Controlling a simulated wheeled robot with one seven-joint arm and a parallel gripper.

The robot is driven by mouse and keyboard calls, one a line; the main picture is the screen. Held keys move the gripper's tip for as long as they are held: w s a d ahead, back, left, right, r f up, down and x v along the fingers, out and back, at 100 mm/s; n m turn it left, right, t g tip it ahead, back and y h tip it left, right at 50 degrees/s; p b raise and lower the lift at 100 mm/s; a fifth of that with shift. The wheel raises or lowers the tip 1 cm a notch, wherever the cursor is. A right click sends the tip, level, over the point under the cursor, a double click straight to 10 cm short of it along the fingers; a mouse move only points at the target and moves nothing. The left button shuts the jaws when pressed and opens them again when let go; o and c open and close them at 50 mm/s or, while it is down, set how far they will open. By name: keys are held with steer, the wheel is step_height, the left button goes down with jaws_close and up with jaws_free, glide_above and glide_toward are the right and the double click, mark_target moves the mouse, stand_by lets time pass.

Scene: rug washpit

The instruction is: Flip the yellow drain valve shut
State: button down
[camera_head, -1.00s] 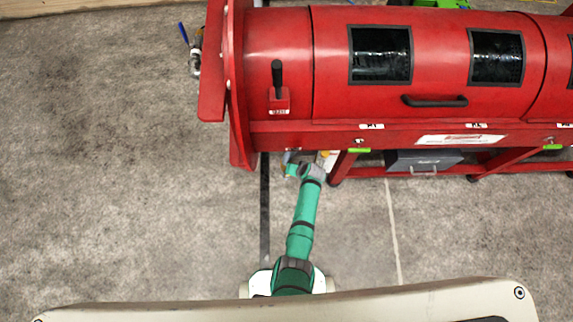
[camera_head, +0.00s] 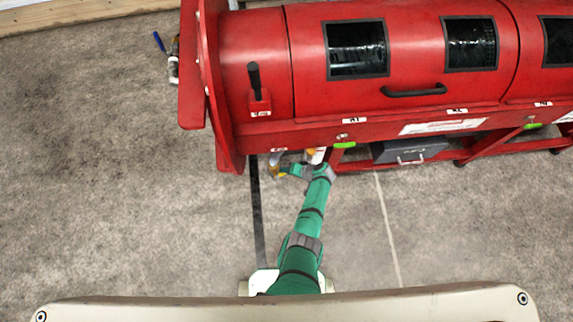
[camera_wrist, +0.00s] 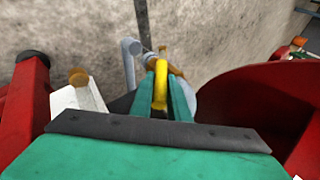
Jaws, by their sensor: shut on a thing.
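The yellow drain valve handle (camera_wrist: 160,85) stands between the two green fingers of my gripper (camera_wrist: 163,95) in the wrist view. The fingers are shut on it. Behind it are a brass-coloured valve body (camera_wrist: 176,70) and grey pipework (camera_wrist: 131,60).
A red machine leg (camera_wrist: 25,105) and a white block with an orange-brown top (camera_wrist: 78,92) are close on the left in the wrist view. A large red curved part (camera_wrist: 260,100) is close on the right. A grey drawer box (camera_head: 410,152) sits under the machine. Floor at left is clear.

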steer(key=c, duration=1.7)
jaws_free()
steer(key=shift+w, duration=0.1)
steer(key=v, duration=1)
steer(key=shift+s+d+r, duration=0.2)
steer(key=shift+r, duration=0.1)
